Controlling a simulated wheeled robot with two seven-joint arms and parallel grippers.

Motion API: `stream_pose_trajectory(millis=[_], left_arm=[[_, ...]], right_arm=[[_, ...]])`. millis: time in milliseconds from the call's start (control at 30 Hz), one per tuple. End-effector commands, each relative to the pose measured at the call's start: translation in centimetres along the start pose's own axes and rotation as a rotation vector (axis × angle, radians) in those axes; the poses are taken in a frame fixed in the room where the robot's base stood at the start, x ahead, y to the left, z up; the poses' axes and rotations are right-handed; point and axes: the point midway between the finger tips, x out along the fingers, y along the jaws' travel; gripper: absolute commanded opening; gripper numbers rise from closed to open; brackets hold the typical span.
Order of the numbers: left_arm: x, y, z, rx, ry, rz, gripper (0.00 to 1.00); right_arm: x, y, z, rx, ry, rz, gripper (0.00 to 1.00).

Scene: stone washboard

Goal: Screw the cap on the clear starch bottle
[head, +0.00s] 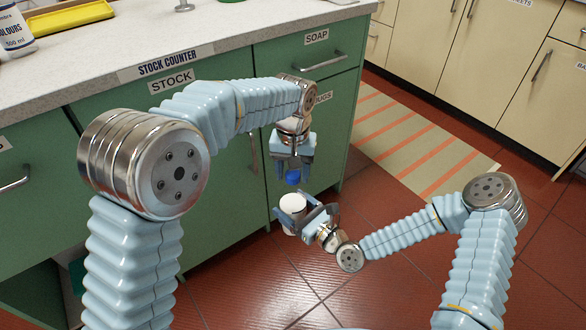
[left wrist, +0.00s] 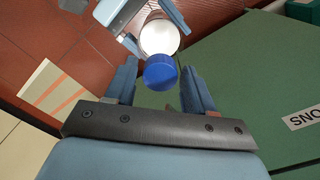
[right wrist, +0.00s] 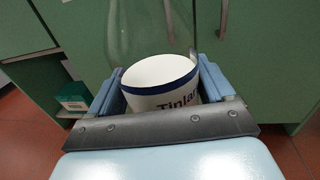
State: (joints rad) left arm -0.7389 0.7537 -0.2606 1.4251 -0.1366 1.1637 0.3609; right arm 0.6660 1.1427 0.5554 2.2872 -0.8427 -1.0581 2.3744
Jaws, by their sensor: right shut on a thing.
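The starch bottle has clear walls and a white lower part (head: 293,203) with dark lettering, which reads partly in the right wrist view (right wrist: 165,95). My right gripper (head: 305,212) is shut around this white part and holds the bottle above the floor. The blue cap (head: 292,177) is above the white part, at the bottle's clear top; the clear neck is too faint to tell how it sits. My left gripper (head: 293,172) points down from above, its fingers on both sides of the cap. In the left wrist view a gap shows beside the cap (left wrist: 160,72), so the fingers look open.
The green stock counter (head: 225,190) stands behind and to the left of the grippers. A white bottle (head: 15,35) and a yellow tray (head: 70,17) are on its top. A striped mat (head: 415,140) lies on the red tiled floor, which is clear at right.

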Motion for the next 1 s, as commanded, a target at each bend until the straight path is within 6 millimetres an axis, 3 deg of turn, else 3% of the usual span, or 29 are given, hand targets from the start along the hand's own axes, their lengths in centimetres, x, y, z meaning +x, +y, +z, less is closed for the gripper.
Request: stream_pose_trajectory(millis=[67,300,500,533,700,1000], left_arm=[[-0.04,0.0,0.0,0.0,0.0,0.0,0.41],[-0.05,0.0,0.0,0.0,0.0,0.0,0.04],[-0.06,0.01,0.0,0.005,0.0,0.0,0.01],[-0.06,0.01,0.0,0.005,0.0,0.0,0.41],[-0.06,0.01,0.0,0.005,0.0,0.0,0.67],[-0.16,0.01,-0.01,0.005,0.0,0.0,0.68]], right_arm=[[0.03,0.01,0.11,-0.001,-0.003,0.0,0.0],[0.03,0.01,0.11,-0.001,-0.003,0.0,0.0],[0.03,0.01,0.11,-0.001,-0.003,0.0,0.0],[0.03,0.01,0.11,-0.001,-0.003,0.0,0.0],[0.03,0.01,0.11,-0.001,-0.003,0.0,0.0],[0.03,0.01,0.11,-0.001,-0.003,0.0,0.0]])
